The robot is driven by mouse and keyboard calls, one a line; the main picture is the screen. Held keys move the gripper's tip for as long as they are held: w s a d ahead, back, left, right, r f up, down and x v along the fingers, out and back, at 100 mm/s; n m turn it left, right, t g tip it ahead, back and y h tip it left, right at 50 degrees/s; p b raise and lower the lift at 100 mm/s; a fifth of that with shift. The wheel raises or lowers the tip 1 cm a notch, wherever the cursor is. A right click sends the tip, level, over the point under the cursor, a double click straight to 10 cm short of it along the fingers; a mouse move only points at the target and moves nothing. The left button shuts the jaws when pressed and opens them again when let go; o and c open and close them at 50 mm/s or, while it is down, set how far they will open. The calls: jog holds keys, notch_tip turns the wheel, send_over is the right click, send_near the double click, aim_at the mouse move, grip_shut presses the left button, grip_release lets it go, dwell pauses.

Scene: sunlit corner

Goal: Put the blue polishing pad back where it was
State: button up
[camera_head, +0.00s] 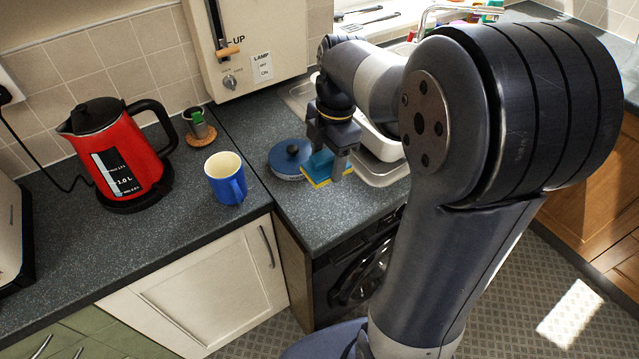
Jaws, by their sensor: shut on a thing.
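The blue polishing pad (319,167), a block with a yellow layer along its bottom, is between the fingers of my gripper (328,161). My gripper points down over the dark worktop and is shut on the pad. The pad is at or just above the worktop; I cannot tell whether it touches. Part of it is hidden by the near finger.
A round blue lid-like disc with a black knob (287,162) lies just left of the pad. A metal sink (378,176) with a white basin is close on the right. A blue mug (226,184) and red kettle (122,165) stand further left. The worktop's front edge is near.

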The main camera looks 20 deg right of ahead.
aim_at(324, 201)
jog(key=shift+w+f, duration=0.1)
jog(key=shift+f, duration=0.25)
notch_tip(324, 201, down, 9)
jog(key=shift+f, duration=0.1)
jog(key=shift+f, duration=0.1)
jog(key=o, duration=0.9)
jog(key=shift+o, duration=0.2)
jog(key=r, duration=0.4)
jog(key=d+r, duration=0.1)
jog(key=r, duration=0.7)
jog(key=shift+w+d+r, duration=0.15)
jog(key=shift+w+d, duration=0.05)
